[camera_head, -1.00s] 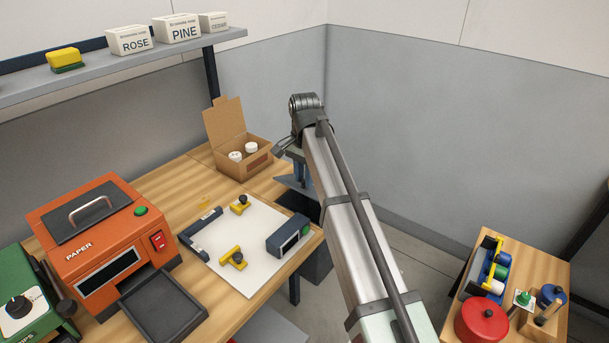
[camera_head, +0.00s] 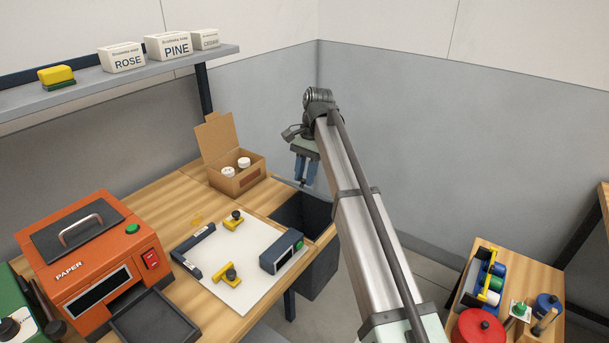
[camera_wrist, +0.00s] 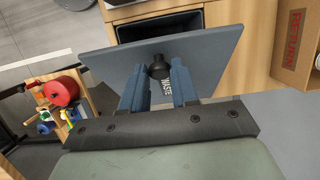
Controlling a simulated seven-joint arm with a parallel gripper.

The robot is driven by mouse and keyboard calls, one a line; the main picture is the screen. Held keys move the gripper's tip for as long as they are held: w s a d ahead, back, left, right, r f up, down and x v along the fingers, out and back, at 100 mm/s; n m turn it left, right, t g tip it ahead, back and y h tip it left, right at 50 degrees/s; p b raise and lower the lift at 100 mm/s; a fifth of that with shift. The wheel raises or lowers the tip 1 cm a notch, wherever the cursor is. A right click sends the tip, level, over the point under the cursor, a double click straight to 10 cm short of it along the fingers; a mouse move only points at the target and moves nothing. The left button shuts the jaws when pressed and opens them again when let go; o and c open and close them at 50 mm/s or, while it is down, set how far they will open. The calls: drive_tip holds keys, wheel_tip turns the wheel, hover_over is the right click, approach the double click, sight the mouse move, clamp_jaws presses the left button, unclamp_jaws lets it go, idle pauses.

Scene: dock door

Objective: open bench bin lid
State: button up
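The bench bin (camera_head: 322,272) is a dark grey box set into the right end of the bench, with its dark opening showing in the head view. Its blue-grey lid (camera_wrist: 105,62) fills the upper middle of the wrist view, with a black knob (camera_wrist: 159,68) and a "WASTE" label. The lid is raised and tilted; in the head view only a thin edge shows at the back of the opening. My gripper (camera_head: 303,182) is above the bin's back edge. In the wrist view its blue fingers (camera_wrist: 160,80) are closed around the knob.
An open cardboard box (camera_head: 238,178) with white jars stands left of the bin. A white board (camera_head: 215,290) with yellow-and-black clamps and an orange paper machine (camera_head: 85,260) are on the bench. A side table (camera_head: 520,275) stands at the right.

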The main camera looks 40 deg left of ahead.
drive_tip(key=o, duration=0.4)
drive_tip(key=shift+w+r, duration=0.25)
drive_tip(key=shift+r, duration=0.35)
drive_tip(key=w, duration=1.1)
drive_tip(key=shift+w+f, duration=0.1)
drive_tip(key=shift+w, duration=0.3)
drive_tip(key=shift+c, duration=0.3)
